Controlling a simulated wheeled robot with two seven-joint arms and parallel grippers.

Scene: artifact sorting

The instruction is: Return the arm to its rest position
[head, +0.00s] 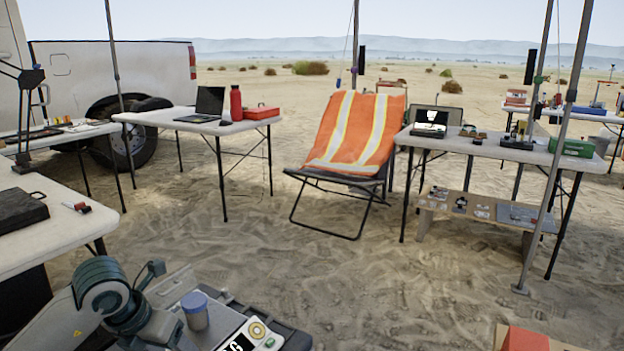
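A grey and white jointed arm, which looks like my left arm (104,292), comes in at the bottom left. It is bent, with its rounded joint next to the near tray and its lower part running down to the bottom edge of the head view. I cannot make out the fingers of my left gripper. My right arm and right gripper do not show.
A dark tray or case (285,331) at the bottom holds a blue-lidded jar (195,311). A white table (40,241) stands close on the left. An orange chair (352,135) and another table (480,146) stand farther off. Open sand (290,255) lies between.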

